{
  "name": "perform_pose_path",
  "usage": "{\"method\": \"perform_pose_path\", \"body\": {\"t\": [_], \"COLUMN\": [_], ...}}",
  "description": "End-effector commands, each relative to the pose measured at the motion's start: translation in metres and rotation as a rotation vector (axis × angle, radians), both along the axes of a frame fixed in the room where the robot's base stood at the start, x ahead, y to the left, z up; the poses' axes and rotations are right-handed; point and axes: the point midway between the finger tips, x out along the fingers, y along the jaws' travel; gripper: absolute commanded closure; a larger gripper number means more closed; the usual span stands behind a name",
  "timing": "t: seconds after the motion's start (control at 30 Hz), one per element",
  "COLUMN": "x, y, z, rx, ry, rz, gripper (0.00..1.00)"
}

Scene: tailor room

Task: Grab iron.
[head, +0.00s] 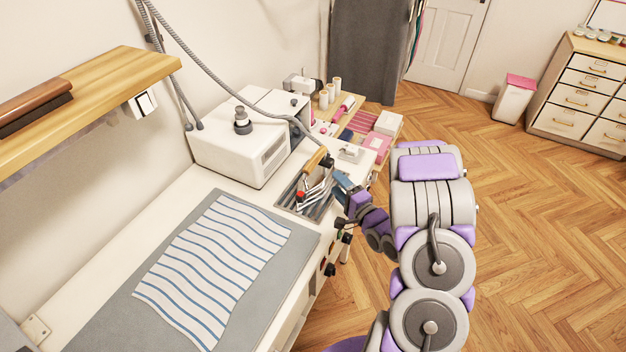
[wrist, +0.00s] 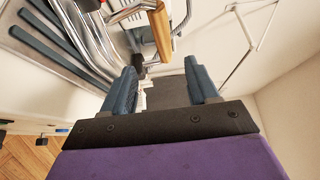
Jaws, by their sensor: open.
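The iron (head: 317,177) has a silver body and a tan wooden handle and sits at the tray on the right end of the work table. Its handle (wrist: 161,34) shows upright at the top centre of the wrist view. My gripper (head: 343,187) is just right of the iron in the head view. In the wrist view my gripper (wrist: 163,76) has its two blue fingers apart, with the handle beyond the fingertips. The handle does not appear to be between the fingers. Part of the iron's body is cut off in the wrist view.
A white box machine (head: 245,140) stands left of the iron. A striped cloth (head: 213,265) lies on the grey mat (head: 110,315). A grey hose (head: 215,72) hangs from above toward the iron. A wooden shelf (head: 105,85) juts out at left. The wood floor at right is open.

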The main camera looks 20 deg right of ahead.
Motion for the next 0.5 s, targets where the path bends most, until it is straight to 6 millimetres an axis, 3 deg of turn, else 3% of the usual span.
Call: {"method": "perform_pose_path", "body": {"t": [0.3, 0.5], "x": [0.064, 0.09], "y": [0.01, 0.013], "z": [-0.002, -0.002], "rx": [-0.004, -0.005], "ry": [-0.002, 0.003], "rz": [0.004, 0.002], "gripper": [0.41, 0.41]}}
